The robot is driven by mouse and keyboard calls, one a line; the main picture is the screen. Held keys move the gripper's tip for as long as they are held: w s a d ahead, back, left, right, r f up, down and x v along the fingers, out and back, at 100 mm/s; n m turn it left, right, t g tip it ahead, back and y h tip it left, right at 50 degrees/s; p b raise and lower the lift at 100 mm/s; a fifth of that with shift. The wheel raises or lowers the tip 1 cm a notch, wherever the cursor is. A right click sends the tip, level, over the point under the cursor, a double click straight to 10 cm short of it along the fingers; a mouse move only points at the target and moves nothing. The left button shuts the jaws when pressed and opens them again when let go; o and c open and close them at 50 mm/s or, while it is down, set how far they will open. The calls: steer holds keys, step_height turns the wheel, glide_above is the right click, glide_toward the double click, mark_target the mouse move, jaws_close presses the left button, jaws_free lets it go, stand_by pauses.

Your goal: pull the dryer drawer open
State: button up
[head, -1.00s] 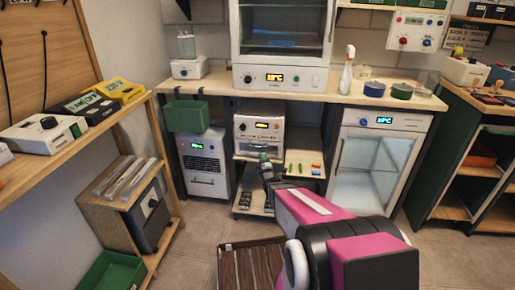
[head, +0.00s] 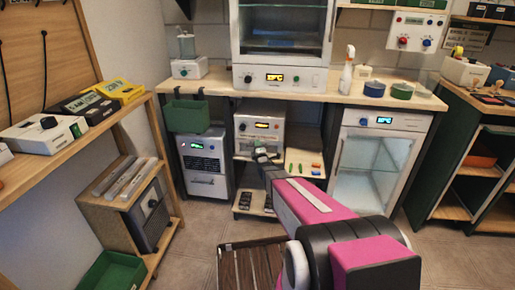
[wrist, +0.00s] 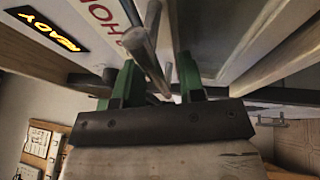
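The white dryer (head: 270,112) stands on a shelf below the bench, with a small lit orange display. Its drawer front is low on the unit and partly hidden by my arm in the head view. In the wrist view a grey bar handle (wrist: 146,55) crosses a pale front with red lettering, beside a lit display (wrist: 55,32). My gripper (head: 262,153) is at the lower front of the dryer. In the wrist view its green fingers (wrist: 155,82) are apart, with the bar between or just beyond them; contact cannot be told.
A white unit (head: 203,165) with a green display stands left, under a hanging green bin (head: 188,116). A glass-door cabinet (head: 375,165) stands right. A pull-out shelf (head: 304,163) with small coloured items is right of my gripper. A slatted crate (head: 250,265) lies on the floor.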

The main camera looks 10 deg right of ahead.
jaws_close()
steer(key=s+a, duration=0.3)
steer(key=s, duration=0.6)
steer(key=s+a, duration=0.3)
steer(key=s, duration=0.7)
steer(key=shift+s+a, duration=0.1)
jaws_free()
steer(key=shift+s, duration=0.1)
